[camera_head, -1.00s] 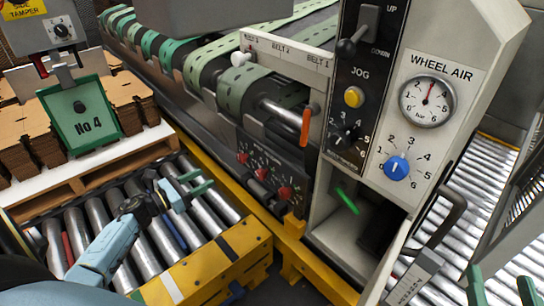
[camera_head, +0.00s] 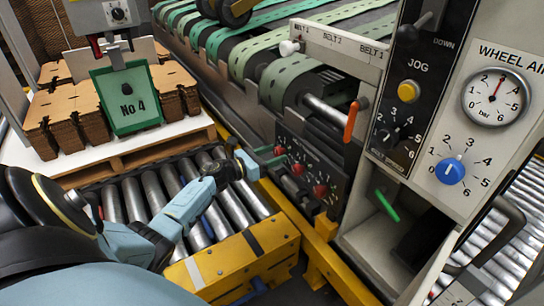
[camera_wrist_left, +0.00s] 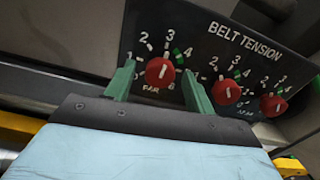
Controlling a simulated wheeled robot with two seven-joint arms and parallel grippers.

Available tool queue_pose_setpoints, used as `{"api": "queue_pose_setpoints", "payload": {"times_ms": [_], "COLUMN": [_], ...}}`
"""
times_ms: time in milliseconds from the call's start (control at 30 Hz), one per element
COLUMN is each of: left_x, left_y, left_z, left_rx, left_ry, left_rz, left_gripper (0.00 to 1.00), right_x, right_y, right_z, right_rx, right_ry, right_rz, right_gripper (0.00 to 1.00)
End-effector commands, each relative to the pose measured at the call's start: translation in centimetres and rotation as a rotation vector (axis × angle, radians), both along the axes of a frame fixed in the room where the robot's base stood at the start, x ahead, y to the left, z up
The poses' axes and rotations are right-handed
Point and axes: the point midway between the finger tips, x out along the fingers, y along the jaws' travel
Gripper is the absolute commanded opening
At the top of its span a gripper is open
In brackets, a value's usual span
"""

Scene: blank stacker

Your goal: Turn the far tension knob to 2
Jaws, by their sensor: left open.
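The far tension knob (camera_wrist_left: 159,71) is red with a white pointer line, on the black BELT TENSION panel (camera_wrist_left: 215,50). In the left wrist view its pointer is tilted slightly right of upright, roughly toward the 3. It also shows in the head view (camera_head: 279,150), leftmost of the red knobs. My left gripper (camera_wrist_left: 159,76) is open, its green fingers on either side of this knob with gaps visible; I cannot tell how deep they reach. In the head view the left gripper (camera_head: 264,157) is at the panel's left end. My right gripper is not in view.
Two more red knobs, the middle one (camera_wrist_left: 226,91) and the right one (camera_wrist_left: 273,104), are close to the right finger. A roller conveyor with a yellow rail (camera_head: 240,262) is below my left arm.

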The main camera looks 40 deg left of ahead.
Motion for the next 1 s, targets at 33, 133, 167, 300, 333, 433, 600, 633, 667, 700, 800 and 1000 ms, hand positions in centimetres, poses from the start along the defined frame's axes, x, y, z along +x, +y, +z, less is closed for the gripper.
{"api": "queue_pose_setpoints", "payload": {"times_ms": [33, 133, 167, 300, 333, 433, 600, 633, 667, 700, 800, 1000], "left_x": [0.02, -0.01, -0.02, -0.03, -0.03, -0.04, -0.05, -0.05, -0.05, -0.06, -0.06, -0.09], "left_y": [-0.02, -0.02, -0.02, -0.02, -0.01, -0.02, -0.03, -0.03, -0.03, -0.03, -0.04, -0.02], "left_z": [-0.01, -0.01, -0.01, -0.02, -0.02, -0.02, -0.03, -0.03, -0.03, -0.03, -0.04, -0.01], "left_rx": [0.000, -0.001, 0.000, -0.001, -0.001, 0.000, -0.002, -0.003, -0.006, -0.010, -0.032, -0.131], "left_ry": [0.000, 0.000, 0.000, 0.000, 0.000, 0.001, 0.001, 0.002, 0.003, 0.004, 0.011, 0.040], "left_rz": [0.000, 0.000, 0.000, 0.000, 0.000, -0.001, -0.001, -0.001, -0.001, -0.002, -0.002, -0.003], "left_gripper": [0.54, 0.54, 0.54, 0.37, 0.33, 0.20, 0.10, 0.10, 0.10, 0.10, 0.10, 0.10], "right_x": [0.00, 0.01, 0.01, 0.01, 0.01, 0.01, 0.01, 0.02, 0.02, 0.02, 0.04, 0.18], "right_y": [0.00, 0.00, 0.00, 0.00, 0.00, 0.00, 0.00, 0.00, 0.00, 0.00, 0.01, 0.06], "right_z": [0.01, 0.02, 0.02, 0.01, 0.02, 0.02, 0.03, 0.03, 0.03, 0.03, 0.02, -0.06], "right_rx": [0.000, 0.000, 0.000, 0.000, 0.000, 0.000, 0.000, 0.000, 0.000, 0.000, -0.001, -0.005], "right_ry": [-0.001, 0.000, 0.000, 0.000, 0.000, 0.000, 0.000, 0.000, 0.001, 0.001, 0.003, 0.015], "right_rz": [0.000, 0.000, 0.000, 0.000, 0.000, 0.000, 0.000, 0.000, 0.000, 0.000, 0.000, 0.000], "right_gripper": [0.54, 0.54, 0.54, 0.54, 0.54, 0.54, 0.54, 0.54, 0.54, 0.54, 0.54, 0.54]}}
